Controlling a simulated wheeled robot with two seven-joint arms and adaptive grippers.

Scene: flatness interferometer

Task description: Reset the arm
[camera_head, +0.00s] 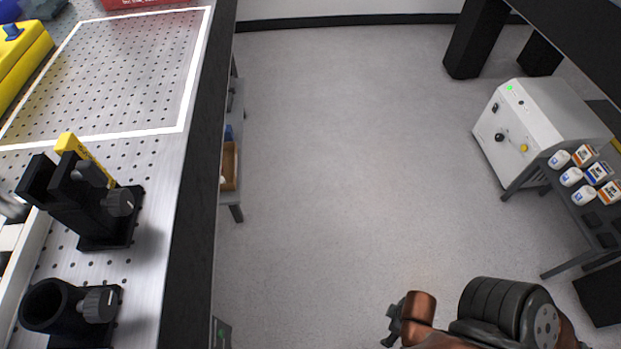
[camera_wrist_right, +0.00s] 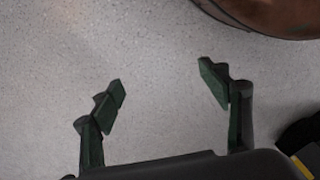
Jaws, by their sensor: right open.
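My right arm (camera_head: 505,312) shows at the bottom right of the head view, folded low over the grey floor. My right gripper (camera_wrist_right: 165,90) is open in the right wrist view, its two dark green fingers wide apart. Nothing is between the fingers, and only bare floor lies beyond them. A brown rounded surface, which looks like part of my own body, fills the top right corner of that view. My left gripper is in neither view.
A perforated optical table (camera_head: 130,75) with black mounts (camera_head: 80,200) and a yellow block (camera_head: 20,60) stands at the left. A white box (camera_head: 535,125) and several small bottles and cartons (camera_head: 598,173) stand on a low bench at the right. The floor (camera_head: 340,150) between is clear.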

